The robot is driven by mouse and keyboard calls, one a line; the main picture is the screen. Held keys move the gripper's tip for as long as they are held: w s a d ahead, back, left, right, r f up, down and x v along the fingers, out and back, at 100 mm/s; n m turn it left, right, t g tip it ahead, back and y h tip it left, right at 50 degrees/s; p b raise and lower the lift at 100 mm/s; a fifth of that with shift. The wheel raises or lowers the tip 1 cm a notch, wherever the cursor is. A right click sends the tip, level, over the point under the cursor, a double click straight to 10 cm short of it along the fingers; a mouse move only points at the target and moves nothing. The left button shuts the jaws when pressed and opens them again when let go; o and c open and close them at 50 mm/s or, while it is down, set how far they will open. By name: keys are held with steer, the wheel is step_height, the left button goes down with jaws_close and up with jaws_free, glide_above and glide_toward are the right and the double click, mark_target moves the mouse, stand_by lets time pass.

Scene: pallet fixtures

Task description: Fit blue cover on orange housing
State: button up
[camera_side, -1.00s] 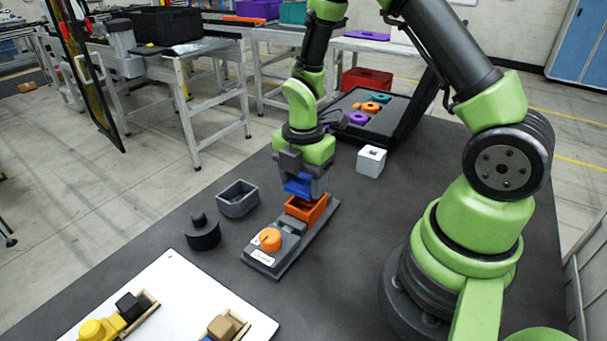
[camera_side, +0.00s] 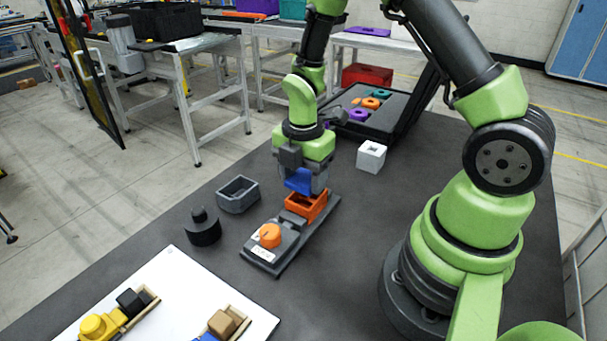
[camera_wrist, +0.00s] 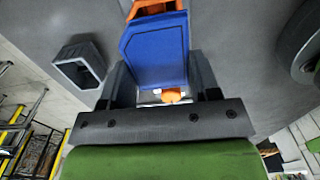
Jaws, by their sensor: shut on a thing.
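The blue cover (camera_side: 298,181) is held in my gripper (camera_side: 304,186), whose jaws are shut on it. In the wrist view the blue cover (camera_wrist: 155,48) sits between the two fingers and hides most of what lies below. The orange housing (camera_side: 308,206) stands open-topped at the far end of a grey fixture (camera_side: 278,253). The cover is just above the housing, close to its rim; I cannot tell whether they touch. A strip of the orange housing (camera_wrist: 155,7) shows beyond the cover in the wrist view.
An orange knob (camera_side: 270,235) is on the fixture's near end. A grey open box (camera_side: 238,196) and a black round part (camera_side: 204,229) stand to the left. A white block (camera_side: 371,156) and a dark case (camera_side: 385,112) are behind. A white board (camera_side: 180,285) lies in front.

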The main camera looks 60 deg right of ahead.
steer(key=shift+f, duration=1.4)
stand_by(0.6)
steer(key=o, duration=1)
steer(key=shift+c, duration=1.3)
steer(key=shift+r, duration=4)
